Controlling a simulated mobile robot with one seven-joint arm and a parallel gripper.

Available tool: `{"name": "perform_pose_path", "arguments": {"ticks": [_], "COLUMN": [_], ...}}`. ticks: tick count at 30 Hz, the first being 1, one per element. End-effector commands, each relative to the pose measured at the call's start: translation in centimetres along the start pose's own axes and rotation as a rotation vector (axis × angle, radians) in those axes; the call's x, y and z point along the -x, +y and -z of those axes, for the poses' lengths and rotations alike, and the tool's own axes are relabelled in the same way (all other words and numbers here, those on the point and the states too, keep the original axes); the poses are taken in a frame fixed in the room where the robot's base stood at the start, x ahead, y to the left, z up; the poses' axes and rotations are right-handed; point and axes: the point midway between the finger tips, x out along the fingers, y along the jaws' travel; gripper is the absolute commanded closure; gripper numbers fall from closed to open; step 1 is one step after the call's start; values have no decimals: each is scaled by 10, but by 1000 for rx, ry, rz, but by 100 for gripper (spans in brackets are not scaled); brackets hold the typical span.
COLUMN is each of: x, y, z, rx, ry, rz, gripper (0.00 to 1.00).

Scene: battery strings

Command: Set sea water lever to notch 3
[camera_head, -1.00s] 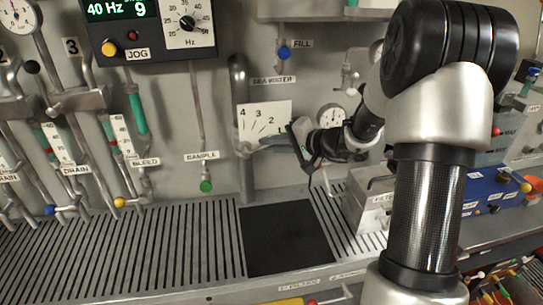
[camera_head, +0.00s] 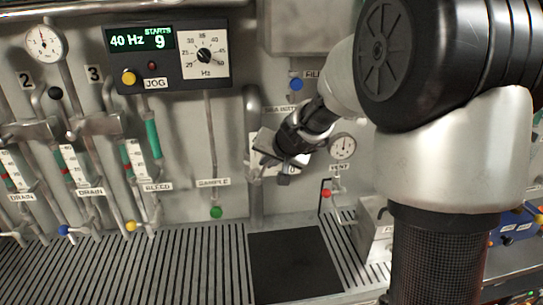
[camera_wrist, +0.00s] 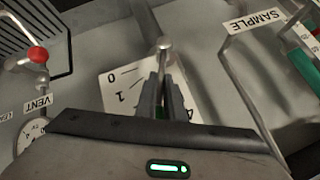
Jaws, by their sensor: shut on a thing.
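The sea water lever shows in the wrist view as a grey metal arm (camera_wrist: 164,58) running from a round end down between my fingers. My gripper (camera_wrist: 164,88) is shut on it, with a dark finger on each side. Behind it is the white notch plate (camera_wrist: 120,92), seen upside down. Its 0 and 1 show left of the fingers and part of the 4 at the right; 2 and 3 are hidden. In the head view my gripper (camera_head: 274,160) covers most of the plate and lever.
A SAMPLE pipe with a green knob (camera_head: 216,212) hangs left of the lever. A VENT valve with a red knob (camera_head: 326,193) and a gauge (camera_head: 342,146) are close on the right. A black mat (camera_head: 292,266) lies on the slatted shelf below.

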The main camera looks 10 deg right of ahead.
Motion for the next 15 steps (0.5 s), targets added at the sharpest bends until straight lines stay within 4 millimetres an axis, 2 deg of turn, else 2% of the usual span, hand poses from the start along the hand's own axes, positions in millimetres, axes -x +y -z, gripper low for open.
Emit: {"name": "perform_pose_path", "arguments": {"ticks": [15], "x": [0], "y": [-4], "z": [-1], "rx": [34], "ry": [9], "rz": [-32], "gripper": [100]}}
